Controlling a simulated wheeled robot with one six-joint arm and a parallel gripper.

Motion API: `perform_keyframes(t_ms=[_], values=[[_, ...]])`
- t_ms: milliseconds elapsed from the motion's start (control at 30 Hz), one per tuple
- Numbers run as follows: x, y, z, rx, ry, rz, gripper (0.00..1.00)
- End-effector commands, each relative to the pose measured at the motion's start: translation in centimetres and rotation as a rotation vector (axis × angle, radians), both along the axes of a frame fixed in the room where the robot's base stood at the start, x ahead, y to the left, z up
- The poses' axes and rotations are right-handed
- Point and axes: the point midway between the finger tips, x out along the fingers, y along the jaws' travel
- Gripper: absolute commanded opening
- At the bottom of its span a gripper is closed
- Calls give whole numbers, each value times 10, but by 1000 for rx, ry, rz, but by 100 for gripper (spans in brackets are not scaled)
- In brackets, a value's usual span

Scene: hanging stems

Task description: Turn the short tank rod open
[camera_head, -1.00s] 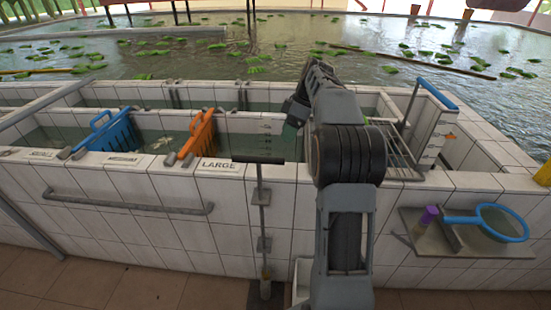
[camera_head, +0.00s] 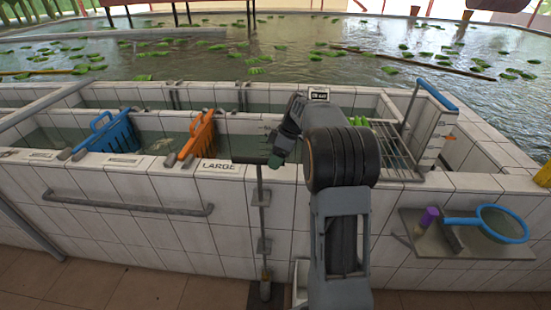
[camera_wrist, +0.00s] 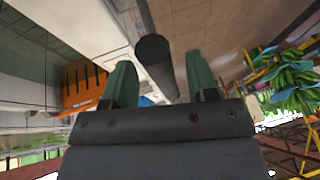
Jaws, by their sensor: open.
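The short tank rod (camera_head: 262,205) stands upright against the front of the white tiled tank wall, held in brackets. A dark crossbar handle (camera_head: 247,160) sits at its top, near the wall's upper edge. My gripper (camera_head: 270,152) is at the right end of this handle in the head view. In the wrist view my gripper (camera_wrist: 159,62) has its two green fingers apart, with the dark bar (camera_wrist: 157,55) showing end-on between them. The gap on each side looks open, and I cannot tell whether a finger touches the bar. My gripper hides the handle's right end in the head view.
An orange divider (camera_head: 198,135) and a blue divider (camera_head: 110,133) stand in the tank to the left. A grey rail (camera_head: 130,207) runs along the wall front. A shelf (camera_head: 470,248) with a blue-rimmed net (camera_head: 502,223) is at the right.

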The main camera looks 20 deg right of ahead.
Motion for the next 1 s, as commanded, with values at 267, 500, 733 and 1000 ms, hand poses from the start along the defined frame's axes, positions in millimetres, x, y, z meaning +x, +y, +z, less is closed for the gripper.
perform_keyframes(t_ms=[267, 500, 733, 1000], values=[[0, 0, 0, 0, 0, 0, 31], [0, 0, 0, 0, 0, 0, 8], [0, 0, 0, 0, 0, 0, 0], [4, 10, 1, 0, 2, 58, 0]])
